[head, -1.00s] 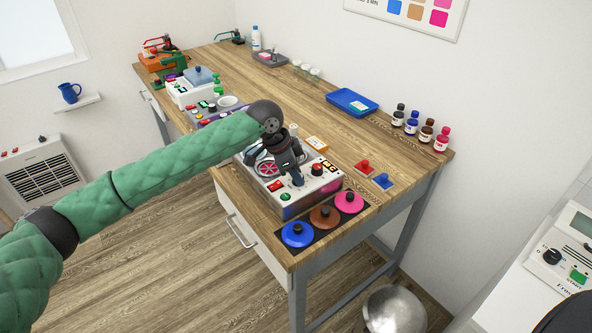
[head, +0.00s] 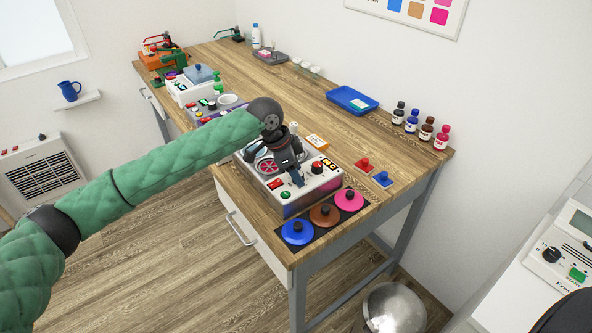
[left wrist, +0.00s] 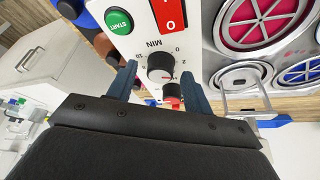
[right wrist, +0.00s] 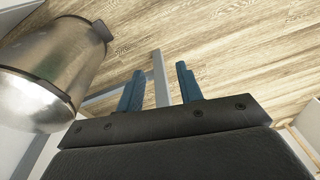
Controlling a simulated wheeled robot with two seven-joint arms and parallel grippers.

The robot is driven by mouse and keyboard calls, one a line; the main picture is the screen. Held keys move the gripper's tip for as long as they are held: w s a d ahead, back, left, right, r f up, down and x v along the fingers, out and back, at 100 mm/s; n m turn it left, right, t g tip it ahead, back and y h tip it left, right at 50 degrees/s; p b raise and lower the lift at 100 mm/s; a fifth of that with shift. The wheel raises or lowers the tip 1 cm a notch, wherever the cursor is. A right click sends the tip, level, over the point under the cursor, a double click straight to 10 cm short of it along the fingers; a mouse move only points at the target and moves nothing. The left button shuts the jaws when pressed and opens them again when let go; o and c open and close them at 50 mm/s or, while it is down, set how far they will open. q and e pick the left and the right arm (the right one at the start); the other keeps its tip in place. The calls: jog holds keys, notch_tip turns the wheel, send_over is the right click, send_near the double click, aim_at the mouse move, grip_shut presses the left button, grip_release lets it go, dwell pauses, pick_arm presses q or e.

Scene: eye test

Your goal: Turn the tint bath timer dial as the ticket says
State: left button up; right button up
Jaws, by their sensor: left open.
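The tint bath (head: 290,207) is a white box with round lidded wells on the near end of the bench. Its black timer dial (left wrist: 160,66), marked MIN, faces my left wrist camera; in the head view my gripper hides it. My left gripper (left wrist: 157,70) is open, its blue fingers on either side of the dial; I cannot tell whether they touch it. It also shows above the panel in the head view (head: 299,181). A small orange-edged card (head: 317,141), possibly the ticket, lies behind the bath, too small to read. My right gripper (right wrist: 158,85) is open and empty.
A green START button (left wrist: 118,21), a red switch (left wrist: 168,14) and a red-ringed knob (left wrist: 172,91) sit close to the dial. Blue, brown and pink lids (head: 297,233) lie in front. A metal bin (right wrist: 55,60) stands near my right gripper.

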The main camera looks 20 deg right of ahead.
aim_at(285, 181)
pick_arm(q)
jog(key=shift+r, duration=0.1)
jog(key=shift+a+r, duration=0.15)
jog(key=shift+r, duration=0.05)
jog(key=b+v, duration=0.2)
jog(key=v, duration=0.5)
pick_arm(e)
notch_tip(285, 181, up, 9)
jog(key=shift+w+a, duration=0.35)
jog(key=shift+w, duration=0.1)
jog(key=shift+r, duration=0.1)
